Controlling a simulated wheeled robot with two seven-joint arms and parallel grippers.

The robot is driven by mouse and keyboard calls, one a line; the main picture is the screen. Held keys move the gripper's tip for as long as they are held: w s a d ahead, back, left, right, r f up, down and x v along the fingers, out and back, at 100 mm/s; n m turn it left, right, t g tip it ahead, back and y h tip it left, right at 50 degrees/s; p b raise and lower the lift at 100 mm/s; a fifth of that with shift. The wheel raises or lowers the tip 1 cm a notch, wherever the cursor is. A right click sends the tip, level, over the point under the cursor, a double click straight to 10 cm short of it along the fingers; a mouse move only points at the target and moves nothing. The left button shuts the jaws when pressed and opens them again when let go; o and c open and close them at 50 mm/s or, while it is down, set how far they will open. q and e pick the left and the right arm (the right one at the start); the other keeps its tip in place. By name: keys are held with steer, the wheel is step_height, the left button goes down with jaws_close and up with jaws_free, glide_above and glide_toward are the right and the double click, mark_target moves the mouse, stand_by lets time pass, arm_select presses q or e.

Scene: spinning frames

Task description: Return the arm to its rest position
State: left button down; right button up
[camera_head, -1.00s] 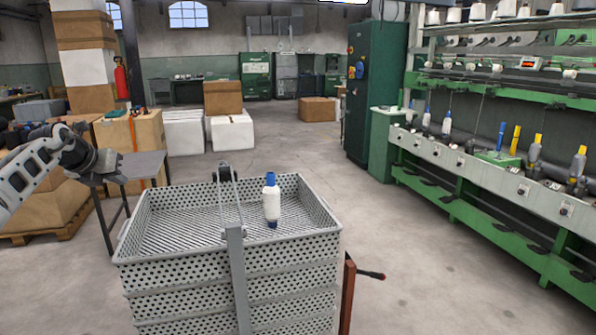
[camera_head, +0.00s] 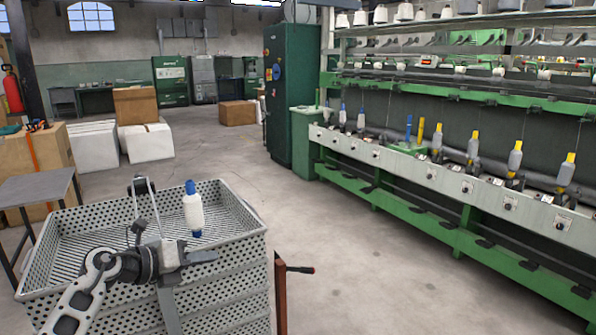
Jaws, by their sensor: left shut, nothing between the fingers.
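My left arm comes in from the lower left. Its left gripper (camera_head: 203,258) is shut and empty, in front of the near side of the grey perforated crate (camera_head: 240,272) and covering part of it. A white bobbin (camera_head: 193,212) with a blue top and blue base stands upright inside the crate, just beyond the gripper and apart from it in the picture. My right gripper is not in view.
A green spinning frame (camera_head: 455,225) with several bobbins runs along the right. A dark table (camera_head: 35,188) stands left of the crate. A post with a red-and-black handle (camera_head: 290,269) is just right of it. The floor between crate and machine is clear.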

arm_select(q)
step_height(320, 180, up, 8)
steer(key=w+a+n+t+h, duration=0.1)
steer(key=w+n+t+h, duration=0.1)
steer(key=n+t, duration=0.3)
steer(key=w+a+r+n+t+y, duration=0.1)
steer(key=w+a+n+t+y, duration=0.15)
steer(key=a+n+y, duration=0.6)
steer(key=w+a+r+n+t+y, duration=0.15)
steer(key=a+n+t+y, duration=0.25)
steer(key=n, duration=0.9)
step_height(320, 180, down, 8)
steer(key=a+n+g+y, duration=0.1)
steer(key=n+g+y, duration=0.1)
steer(key=n+g, duration=0.45)
steer(key=s+d+f+h, duration=0.1)
steer(key=s+d+f, duration=0.4)
steer(key=s+f, duration=0.25)
steer(key=s+d+f+h, duration=0.2)
steer(key=s+d+f, duration=0.35)
steer(key=f, duration=0.25)
steer(key=s+d+f+g+h, duration=0.1)
steer(key=s+d+f+g, duration=0.1)
steer(key=s, duration=1)
steer(key=s+d+f+n+g+h, duration=0.1)
steer(key=s+d+f, duration=0.4)
steer(key=s, duration=0.8)
steer(key=shift+d+g, duration=0.5)
steer(key=shift+d, duration=0.75)
steer(key=shift+f, duration=0.1)
